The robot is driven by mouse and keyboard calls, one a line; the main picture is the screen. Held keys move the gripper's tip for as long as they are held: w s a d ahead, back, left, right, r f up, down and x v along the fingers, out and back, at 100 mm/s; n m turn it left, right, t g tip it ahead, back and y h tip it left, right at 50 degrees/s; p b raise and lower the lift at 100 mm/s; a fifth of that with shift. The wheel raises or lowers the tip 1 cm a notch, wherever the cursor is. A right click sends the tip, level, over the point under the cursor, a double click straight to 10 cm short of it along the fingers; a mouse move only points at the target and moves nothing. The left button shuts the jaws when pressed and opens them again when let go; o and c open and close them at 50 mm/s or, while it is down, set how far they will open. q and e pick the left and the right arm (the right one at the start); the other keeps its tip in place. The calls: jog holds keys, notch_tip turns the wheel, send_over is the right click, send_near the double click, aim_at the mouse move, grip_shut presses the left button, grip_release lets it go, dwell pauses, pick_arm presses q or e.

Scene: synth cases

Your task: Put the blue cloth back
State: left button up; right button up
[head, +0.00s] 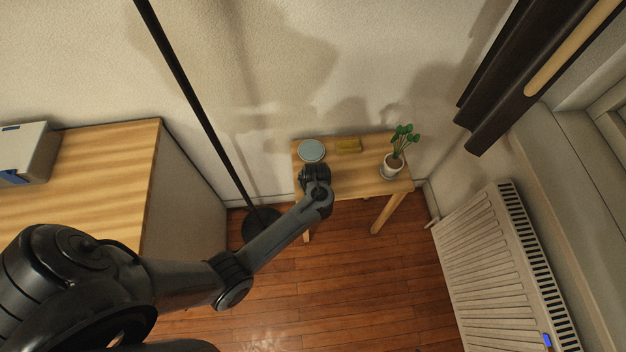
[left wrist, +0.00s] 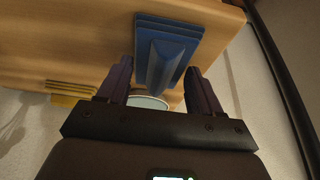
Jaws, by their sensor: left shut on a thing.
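The blue cloth (left wrist: 165,55) shows in the left wrist view as a flat blue piece with a raised ridge, over the small wooden table (left wrist: 75,30). My left gripper (left wrist: 160,85) has a finger on each side of the ridge and is shut on it. I cannot tell whether the cloth's flat part rests on the table. In the head view my left gripper (head: 315,172) is over the left part of the table (head: 345,177), and my arm hides the cloth. My right gripper is in neither view.
A pale round dish (head: 311,151), a mustard-yellow block (head: 348,145) and a potted plant (head: 393,165) stand on the table. A black pole (head: 200,105) rises at its left. A wooden-topped cabinet (head: 95,170) is further left; a radiator (head: 495,265) is at right.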

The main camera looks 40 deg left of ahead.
pick_arm(q)
jog(key=shift+f, duration=0.1)
jog(key=o, duration=0.9)
jog(key=p+v, duration=0.7)
jog(key=v, duration=0.5)
jog(key=s+d+r+m+h, duration=0.1)
jog(key=s+d+r+m, duration=0.1)
jog(key=s+r+m, duration=0.2)
jog(key=s+d+r+m+h, duration=0.1)
jog(key=s+r+m, duration=0.3)
jog(key=s, duration=0.4)
jog(key=s+d+r+m+h, duration=0.1)
jog(key=s+d+r+m, duration=0.2)
jog(key=s+r, duration=0.2)
jog(key=shift+s+m+t, duration=0.3)
jog(key=shift+s+m, duration=0.1)
jog(key=shift+s, duration=0.7)
